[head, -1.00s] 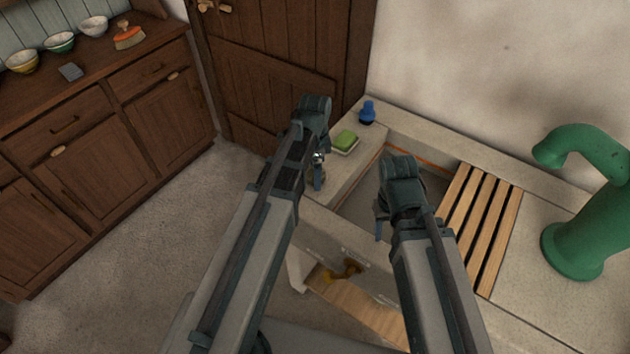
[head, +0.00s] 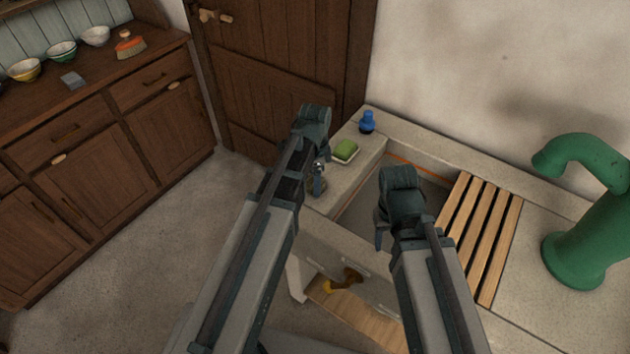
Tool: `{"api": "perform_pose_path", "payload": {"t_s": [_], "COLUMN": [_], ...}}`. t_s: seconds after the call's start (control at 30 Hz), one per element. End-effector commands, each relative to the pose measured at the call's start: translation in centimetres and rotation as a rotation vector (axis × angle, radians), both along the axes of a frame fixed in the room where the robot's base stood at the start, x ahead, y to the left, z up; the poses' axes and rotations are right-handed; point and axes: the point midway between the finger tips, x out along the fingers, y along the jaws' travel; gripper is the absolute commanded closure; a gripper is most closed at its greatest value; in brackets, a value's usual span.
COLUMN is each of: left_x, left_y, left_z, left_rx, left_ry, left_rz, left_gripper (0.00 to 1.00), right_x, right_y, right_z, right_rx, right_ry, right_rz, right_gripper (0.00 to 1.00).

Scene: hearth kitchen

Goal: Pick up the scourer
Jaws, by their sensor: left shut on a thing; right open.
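My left gripper (head: 318,180) is over the near left end of the sink's stone rim, left of the soap dish. It is shut on a small brownish, rough-looking thing that seems to be the scourer (head: 317,188). Most of it is hidden behind the fingers, and I cannot tell whether it touches the stone. My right gripper (head: 380,235) is open and empty, over the sink basin.
A green soap in a pale dish (head: 346,150) and a blue bottle (head: 367,122) stand on the sink's left ledge. A slatted wooden rack (head: 480,235) and green pump (head: 580,220) are to the right. A brown dresser (head: 110,120) with bowls stands left.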

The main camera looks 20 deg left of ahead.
Motion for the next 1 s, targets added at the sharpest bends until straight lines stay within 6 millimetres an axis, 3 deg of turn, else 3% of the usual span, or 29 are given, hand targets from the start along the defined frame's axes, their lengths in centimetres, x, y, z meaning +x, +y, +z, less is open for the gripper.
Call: {"api": "perform_pose_path", "payload": {"t_s": [0.4, 0.47, 0.8, 1.0], "left_x": [0.0, -1.5, -7.3, -9.7], "left_y": [0.0, -1.2, -7.3, -9.9], "left_z": [4.3, 3.7, 4.4, 4.7], "left_rx": [0.0, 0.0, 0.0, 0.0], "left_ry": [0.0, 0.0, 0.0, 0.0], "left_rz": [0.0, -0.004, -0.006, -0.003], "left_gripper": [0.78, 0.78, 0.78, 0.78], "right_x": [0.0, 0.0, 0.0, 0.0], "right_y": [0.0, 0.0, 0.0, 0.0], "right_z": [4.3, 3.7, 4.4, 4.7], "right_rx": [0.0, 0.0, 0.0, 0.0], "right_ry": [0.0, 0.0, 0.0, 0.0], "right_rz": [0.0, 0.0, 0.0, 0.0], "right_gripper": [0.5, 0.5, 0.5, 0.5]}}
